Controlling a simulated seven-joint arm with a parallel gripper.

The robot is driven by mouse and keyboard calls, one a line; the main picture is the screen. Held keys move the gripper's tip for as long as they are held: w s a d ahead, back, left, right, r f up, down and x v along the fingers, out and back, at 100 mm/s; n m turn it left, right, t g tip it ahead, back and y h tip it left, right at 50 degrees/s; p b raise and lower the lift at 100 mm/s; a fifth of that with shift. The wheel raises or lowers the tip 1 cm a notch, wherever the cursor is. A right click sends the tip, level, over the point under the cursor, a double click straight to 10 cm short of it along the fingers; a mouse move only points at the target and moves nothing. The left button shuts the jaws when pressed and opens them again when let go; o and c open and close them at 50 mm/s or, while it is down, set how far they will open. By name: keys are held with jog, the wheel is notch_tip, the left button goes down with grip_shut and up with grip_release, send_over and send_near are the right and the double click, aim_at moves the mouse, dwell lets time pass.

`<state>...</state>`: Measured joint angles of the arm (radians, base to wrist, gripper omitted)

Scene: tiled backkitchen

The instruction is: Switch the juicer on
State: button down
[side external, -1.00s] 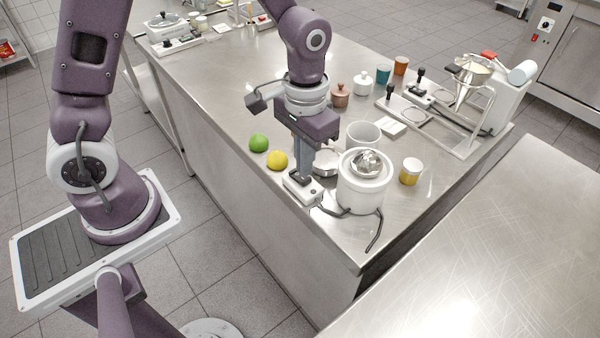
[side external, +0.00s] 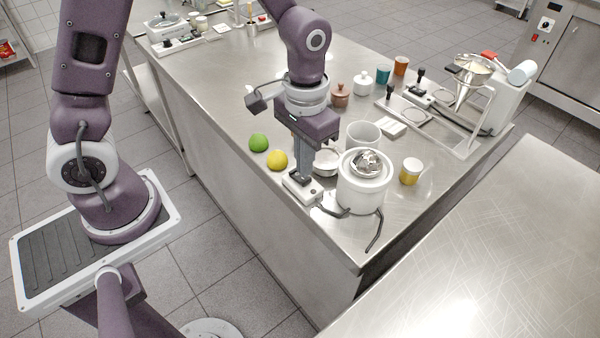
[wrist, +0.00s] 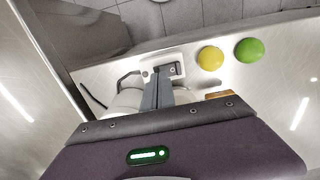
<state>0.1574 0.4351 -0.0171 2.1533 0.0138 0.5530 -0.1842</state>
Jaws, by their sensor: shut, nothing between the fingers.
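The juicer (side external: 362,194) is a white cylinder with a shiny metal reamer on top, near the front corner of the steel counter. A small white switch box (side external: 297,192) sits to its left, with a dark cable between them. My gripper (side external: 303,182) points down with its fingers shut and empty. The fingertips are at the top of the switch box, touching or just above it; I cannot tell which. In the wrist view the switch box (wrist: 176,69) shows just beyond the fingertips (wrist: 160,72). The juicer's white body (wrist: 127,100) is partly hidden behind my gripper.
A yellow fruit (side external: 277,160) and a green fruit (side external: 258,143) lie left of the switch box. A funnel stand (side external: 468,150) is at the right.

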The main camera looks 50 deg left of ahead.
jog(key=shift+f, duration=1)
jog(key=shift+r, duration=0.1)
notch_tip(320, 180, up, 7)
dwell(0.8)
jog(key=s+a+r+t, duration=0.2)
jog(key=s+r, duration=0.4)
jog(key=s, duration=0.2)
jog(key=s+a+r+t, duration=0.3)
jog(key=s+r, duration=0.3)
jog(key=s, duration=0.1)
jog(key=shift+s+a+t, duration=0.15)
jog(key=shift+s+t, duration=0.15)
jog(key=shift+s, duration=0.1)
